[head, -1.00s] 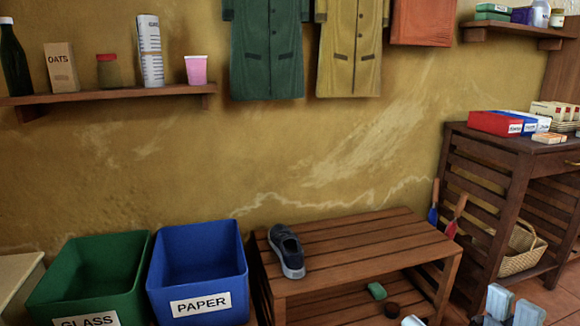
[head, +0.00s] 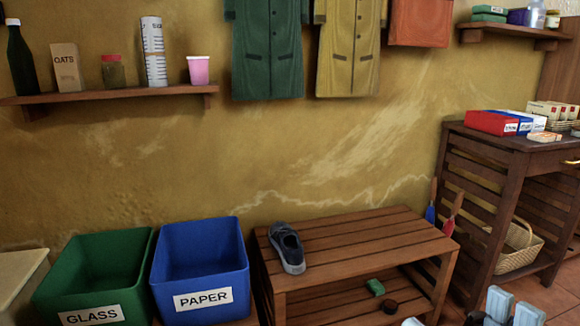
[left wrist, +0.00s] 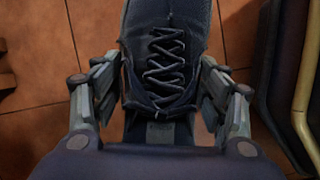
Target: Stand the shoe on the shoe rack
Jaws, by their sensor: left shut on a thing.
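A dark blue-grey shoe with grey laces (left wrist: 168,62) fills the middle of the left wrist view. My left gripper (left wrist: 165,88) is shut on it, one finger at each side; it is out of the head view. The heel end is partly hidden by the gripper's body. Another dark shoe (head: 287,247) stands on the left part of the top of the wooden slatted shoe rack (head: 375,238). My right gripper (head: 514,306) shows at the bottom right of the head view, its light fingertips apart with nothing visible between them.
The rack's top is bare right of the standing shoe. A green block (head: 375,287) and a dark round tin (head: 390,306) lie on its lower shelf. A blue PAPER bin (head: 203,300) and green GLASS bin (head: 92,314) stand left. A slatted cabinet (head: 485,190) stands right.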

